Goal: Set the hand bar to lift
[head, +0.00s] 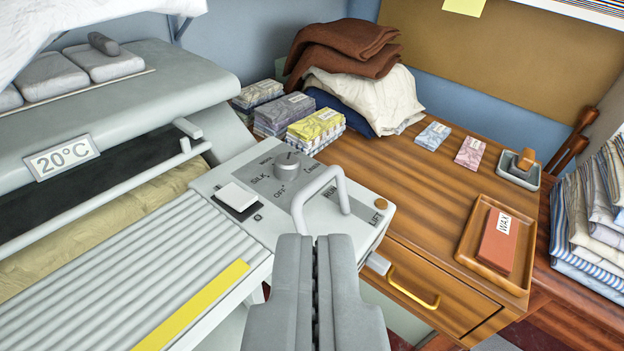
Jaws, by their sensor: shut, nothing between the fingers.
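The hand bar (325,175) is a light grey arched loop on the ironer's control box (225,178). One leg comes down by the RUN mark and the other nearer the front edge. The LIFT mark (377,219) is visible to the right of the bar, near the box's right end. My gripper (315,240) is shut and empty, in front of and just below the bar in the picture. I cannot tell how far apart they are in depth. My fingers cover part of the box's front.
The box also carries a round dial (287,165) and a white switch (238,198). The ironer's slatted feed table (120,265) fills the lower left. A wooden desk (400,185) at right bears folded cloth, small packets and a wax tray (470,245). A drawer pull (413,290) sticks out below.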

